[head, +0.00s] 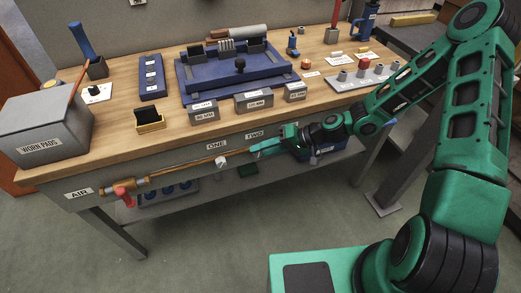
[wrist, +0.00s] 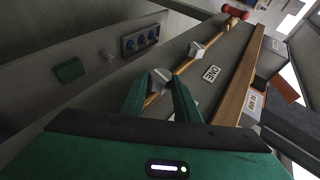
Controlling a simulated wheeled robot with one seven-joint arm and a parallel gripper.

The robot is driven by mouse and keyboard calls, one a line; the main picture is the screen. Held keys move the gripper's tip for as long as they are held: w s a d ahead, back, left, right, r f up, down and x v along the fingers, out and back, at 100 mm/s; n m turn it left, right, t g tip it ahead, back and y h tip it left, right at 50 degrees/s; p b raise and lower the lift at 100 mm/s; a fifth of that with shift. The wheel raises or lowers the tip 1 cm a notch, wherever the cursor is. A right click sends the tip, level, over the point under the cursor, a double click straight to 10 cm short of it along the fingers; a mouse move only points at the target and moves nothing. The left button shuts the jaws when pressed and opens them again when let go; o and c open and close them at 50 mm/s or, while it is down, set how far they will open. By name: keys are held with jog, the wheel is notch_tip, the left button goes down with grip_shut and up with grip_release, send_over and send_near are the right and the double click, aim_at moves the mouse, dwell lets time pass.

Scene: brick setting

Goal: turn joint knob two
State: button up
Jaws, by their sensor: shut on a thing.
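Joint knob two (wrist: 160,77) is a pale, angular knob on the copper pipe, between my fingertips in the wrist view. My gripper (head: 256,150) is shut on it, and its green fingers hide the knob in the head view. The fingers also show in the wrist view (wrist: 159,88). The TWO label (head: 254,134) is on the bench front just above my fingertips. Knob one (head: 221,162) is a similar pale knob further left along the pipe, under the ONE label (head: 216,144). It also shows in the wrist view (wrist: 196,49).
The copper pipe (head: 185,168) runs along the bench front to a red valve handle (head: 124,197) by the AIR label (head: 79,193). A lower shelf (head: 215,188) lies beneath. The wooden benchtop (head: 180,140) above carries a blue vise-like fixture, bins and tools. Open floor lies in front.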

jog(key=shift+d+f+m+y, duration=0.1)
jog(key=shift+f+m+y, duration=0.1)
jog(key=shift+y, duration=0.45)
jog(key=shift+d+f+m+y, duration=0.1)
jog(key=shift+f+m+y, duration=0.1)
jog(key=shift+y, duration=0.45)
jog(key=o, duration=1)
jog(key=shift+o, duration=0.2)
jog(key=v, duration=1)
jog(key=shift+d, duration=0.45)
jog(key=shift+w, duration=0.1)
